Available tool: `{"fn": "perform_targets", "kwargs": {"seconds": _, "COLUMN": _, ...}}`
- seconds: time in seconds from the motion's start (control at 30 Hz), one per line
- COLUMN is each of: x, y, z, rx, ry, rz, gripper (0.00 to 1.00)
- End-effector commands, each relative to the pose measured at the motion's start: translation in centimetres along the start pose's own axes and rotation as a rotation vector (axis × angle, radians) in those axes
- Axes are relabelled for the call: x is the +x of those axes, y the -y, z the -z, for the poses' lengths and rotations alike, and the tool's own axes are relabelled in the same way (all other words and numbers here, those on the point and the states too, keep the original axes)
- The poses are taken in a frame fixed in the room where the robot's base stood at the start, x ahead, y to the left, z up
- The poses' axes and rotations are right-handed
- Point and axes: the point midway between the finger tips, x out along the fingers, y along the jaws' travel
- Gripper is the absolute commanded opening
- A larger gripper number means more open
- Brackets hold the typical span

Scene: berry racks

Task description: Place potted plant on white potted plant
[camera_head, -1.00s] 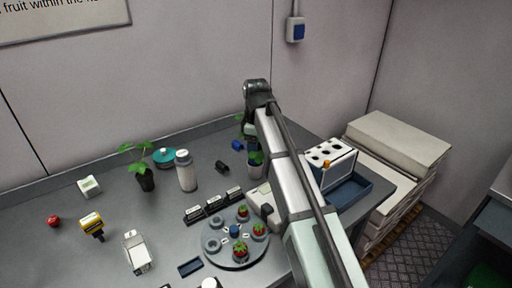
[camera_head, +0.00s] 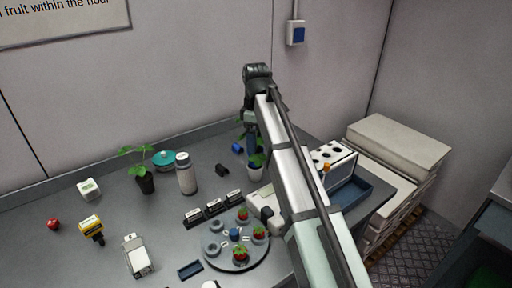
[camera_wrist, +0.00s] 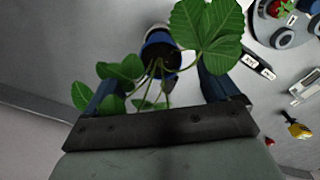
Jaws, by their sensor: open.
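The white potted plant (camera_head: 256,173) stands on the table below my gripper (camera_head: 251,137), its green leaves partly hidden by the gripper and arm. In the wrist view its leaves (camera_wrist: 205,32) and stems spread between and around the fingers, and its pot (camera_wrist: 160,48) lies beyond the fingertips. My gripper (camera_wrist: 162,80) is open, with a finger on either side of the stems, and holds nothing. The other potted plant, in a black pot (camera_head: 146,184), stands upright on the table to the left, well apart from my gripper.
A white bottle (camera_head: 186,174) and a teal round container (camera_head: 164,159) stand near the black pot. A round tray with strawberries (camera_head: 213,260) lies in front. A white block with holes (camera_head: 340,158) and a blue tray (camera_head: 350,194) are on the right. The left back tabletop has free room.

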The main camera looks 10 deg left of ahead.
Motion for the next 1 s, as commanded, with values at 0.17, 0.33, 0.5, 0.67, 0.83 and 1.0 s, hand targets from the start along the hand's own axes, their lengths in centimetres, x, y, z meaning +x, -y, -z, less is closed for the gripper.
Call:
{"fn": "perform_targets", "kwargs": {"seconds": 0.17, "x": -3.3, "y": -0.1, "z": 0.1, "rx": 0.0, "ry": -0.001, "rz": -0.001, "gripper": 0.89}}
{"fn": "perform_targets", "kwargs": {"seconds": 0.33, "x": -5.5, "y": -0.1, "z": 0.1, "rx": 0.0, "ry": 0.0, "rz": -0.001, "gripper": 0.89}}
{"fn": "perform_targets", "kwargs": {"seconds": 0.5, "x": -6.6, "y": -0.1, "z": 0.0, "rx": 0.0, "ry": 0.0, "rz": 0.0, "gripper": 0.89}}
{"fn": "perform_targets", "kwargs": {"seconds": 0.67, "x": -6.9, "y": 0.0, "z": 0.0, "rx": 0.0, "ry": 0.0, "rz": 0.0, "gripper": 0.89}}
{"fn": "perform_targets", "kwargs": {"seconds": 0.83, "x": -6.8, "y": 0.0, "z": 0.0, "rx": 0.0, "ry": 0.0, "rz": 0.0, "gripper": 0.89}}
{"fn": "perform_targets", "kwargs": {"seconds": 1.0, "x": -6.8, "y": 0.0, "z": 0.0, "rx": 0.0, "ry": 0.0, "rz": 0.0, "gripper": 0.89}}
